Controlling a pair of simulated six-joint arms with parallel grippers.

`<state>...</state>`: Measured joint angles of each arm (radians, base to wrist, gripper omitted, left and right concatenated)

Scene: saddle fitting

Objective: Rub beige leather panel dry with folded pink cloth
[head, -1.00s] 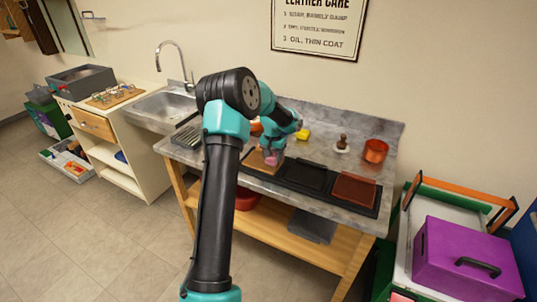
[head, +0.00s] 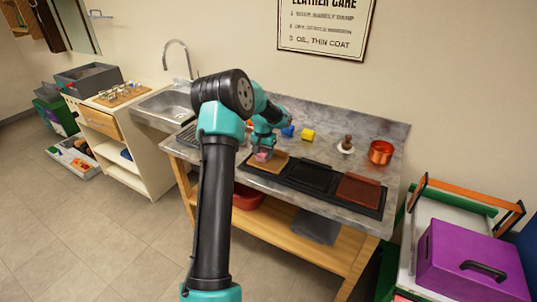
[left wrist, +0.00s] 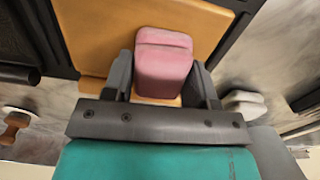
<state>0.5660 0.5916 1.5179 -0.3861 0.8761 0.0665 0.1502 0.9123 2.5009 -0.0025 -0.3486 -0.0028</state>
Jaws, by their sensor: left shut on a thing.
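The beige leather panel (head: 276,161) lies at the left end of a dark tray on the grey counter, and it fills much of the left wrist view (left wrist: 88,32). The folded pink cloth (head: 262,156) is at the panel's left part. In the left wrist view the pink cloth (left wrist: 163,62) sits between the two dark fingers, over the panel. My left gripper (head: 263,150) is shut on the cloth (left wrist: 163,75). Whether the cloth presses on the panel is hard to tell. My right gripper is not in view.
A black panel (head: 312,177) and a reddish-brown panel (head: 358,190) lie to the right in the same tray. The sink (head: 172,102) is at left.

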